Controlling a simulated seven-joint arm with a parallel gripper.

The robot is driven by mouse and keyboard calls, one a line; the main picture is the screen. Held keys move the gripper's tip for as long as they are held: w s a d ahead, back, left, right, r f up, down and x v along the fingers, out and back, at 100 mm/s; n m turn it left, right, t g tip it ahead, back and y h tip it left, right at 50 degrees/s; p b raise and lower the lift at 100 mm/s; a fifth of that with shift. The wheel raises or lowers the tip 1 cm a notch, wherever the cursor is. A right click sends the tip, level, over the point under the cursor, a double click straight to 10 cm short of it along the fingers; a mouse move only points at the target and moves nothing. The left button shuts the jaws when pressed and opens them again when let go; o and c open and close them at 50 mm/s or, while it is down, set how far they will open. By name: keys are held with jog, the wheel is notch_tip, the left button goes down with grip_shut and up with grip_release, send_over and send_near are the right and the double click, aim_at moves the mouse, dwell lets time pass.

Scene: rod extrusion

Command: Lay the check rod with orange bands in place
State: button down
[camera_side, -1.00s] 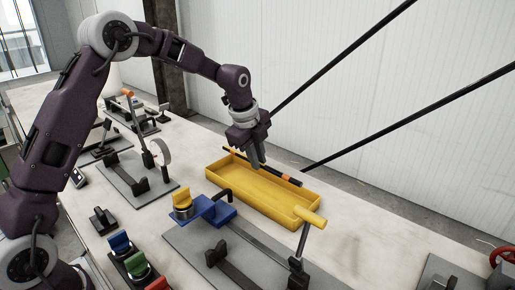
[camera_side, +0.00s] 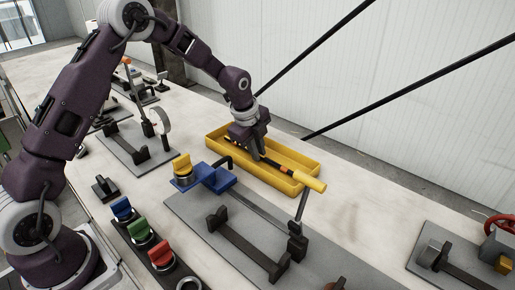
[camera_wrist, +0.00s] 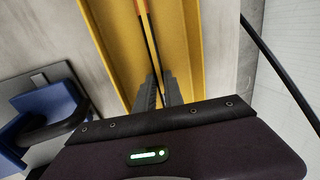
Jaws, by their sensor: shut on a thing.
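The check rod, dark with orange bands (camera_side: 287,170), is low inside the long yellow tray (camera_side: 217,148), roughly along its length. My gripper (camera_side: 260,158) reaches down into the tray and is shut on the rod near its middle. In the wrist view the rod (camera_wrist: 149,40) runs up from between my two fingertips (camera_wrist: 160,88), over the yellow tray floor (camera_wrist: 115,40). I cannot tell whether the rod touches the tray floor. My fingers hide part of it.
A grey fixture plate (camera_side: 190,215) with dark supports and a yellow-handled lever (camera_side: 310,181) stands in front of the tray. A blue clamp part (camera_side: 210,178) sits close to the tray's left front. Blue, green and red knobs (camera_side: 140,229) stand nearer my base.

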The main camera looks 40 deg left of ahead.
jog(key=c, duration=1.4)
grip_release()
jog(key=shift+o, duration=0.2)
jog(key=shift+r, duration=0.1)
jog(key=v, duration=0.7)
jog(key=s+d+r+n+t+y, duration=0.1)
jog(key=s+d+r+n, duration=0.2)
jog(key=s+r+n, duration=0.95)
jog(key=s+d+n+t+h, duration=0.1)
jog(key=s+n, duration=0.4)
jog(key=s, duration=1.7)
jog(key=shift+d+r, duration=0.2)
